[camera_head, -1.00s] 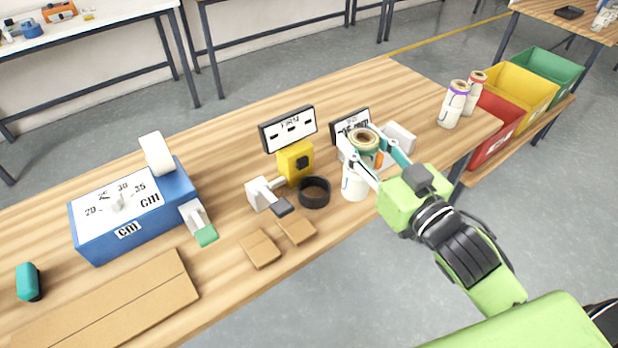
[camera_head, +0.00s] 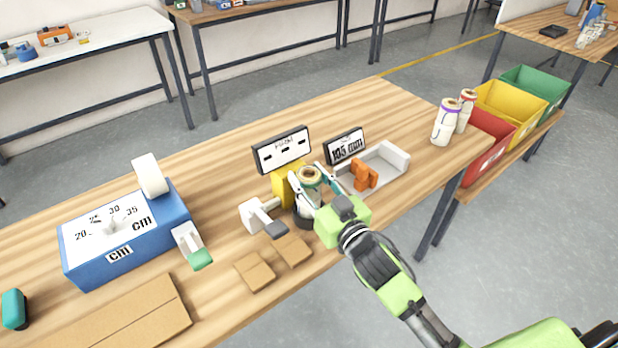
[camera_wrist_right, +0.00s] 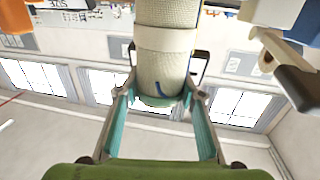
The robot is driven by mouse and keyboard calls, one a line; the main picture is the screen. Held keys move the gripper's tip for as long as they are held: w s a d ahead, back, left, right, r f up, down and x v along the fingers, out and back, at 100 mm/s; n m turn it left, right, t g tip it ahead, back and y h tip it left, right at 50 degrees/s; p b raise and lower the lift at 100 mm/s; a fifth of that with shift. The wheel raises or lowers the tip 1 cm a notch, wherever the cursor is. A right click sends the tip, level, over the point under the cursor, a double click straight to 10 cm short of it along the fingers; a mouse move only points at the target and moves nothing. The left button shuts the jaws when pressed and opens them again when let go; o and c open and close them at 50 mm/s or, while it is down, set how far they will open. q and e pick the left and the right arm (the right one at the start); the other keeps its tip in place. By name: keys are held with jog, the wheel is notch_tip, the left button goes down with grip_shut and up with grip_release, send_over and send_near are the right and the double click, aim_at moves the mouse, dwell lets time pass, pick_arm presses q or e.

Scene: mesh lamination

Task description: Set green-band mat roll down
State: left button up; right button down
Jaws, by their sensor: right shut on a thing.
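The green-band mat roll (camera_head: 310,177) stands upright between the fingers of my right gripper (camera_head: 318,188), which is shut on it. Its open top shows in the head view; the arm and fingers hide much of its side. In the right wrist view the roll (camera_wrist_right: 165,45) has a pale woven surface with a white band, a green edge and a small blue mark, between the two teal-lined fingers (camera_wrist_right: 160,100). The roll is over the black ring (camera_head: 303,219) in front of the yellow device (camera_head: 281,186). I cannot tell whether it rests in the ring. My left gripper is not in view.
A grey cradle (camera_head: 391,161) with orange blocks (camera_head: 363,175) and a 105 mm sign (camera_head: 345,146) stand to the right. A white-and-grey handled part (camera_head: 262,215) is close at left. Two other rolls (camera_head: 443,124) stand near the table's far right end.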

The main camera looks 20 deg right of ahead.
jog(key=shift+f, duration=0.2)
jog(key=shift+f, duration=0.15)
jog(key=c, duration=1.4)
grip_release()
jog(key=shift+o, duration=0.2)
jog(key=shift+r, duration=0.25)
jog(key=s+d+b, duration=0.2)
jog(key=s, duration=0.9)
jog(key=shift+s+d, duration=0.15)
jog(key=shift+s, duration=0.25)
jog(key=shift+f, duration=0.1)
